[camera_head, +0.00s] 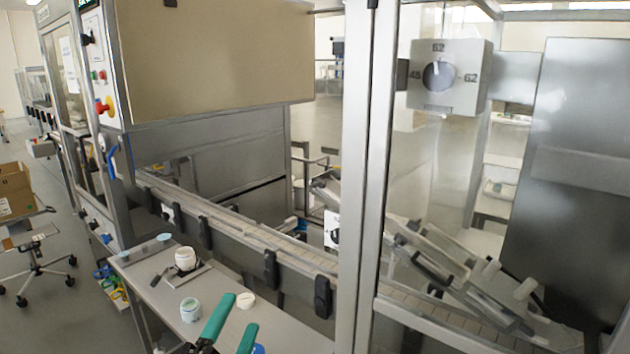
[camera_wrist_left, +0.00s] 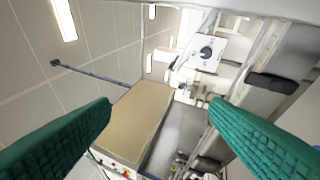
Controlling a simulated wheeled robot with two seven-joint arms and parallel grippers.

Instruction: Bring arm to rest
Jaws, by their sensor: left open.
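My left gripper (camera_head: 233,322) shows at the bottom of the head view, with two green fingers apart and nothing between them. Its fingers also frame the left wrist view (camera_wrist_left: 160,108), wide apart and empty, with the ceiling and the machine beyond. The fingers are in front of a narrow metal table (camera_head: 285,338) in the head view. My right gripper is not in view.
An open jar (camera_head: 190,309), a lid (camera_head: 245,300) and a jar on a small stand (camera_head: 185,259) are on the table. A conveyor (camera_head: 235,232) runs behind it. A metal post (camera_head: 362,180) rises right of the gripper. A cardboard box (camera_head: 15,190) stands far left.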

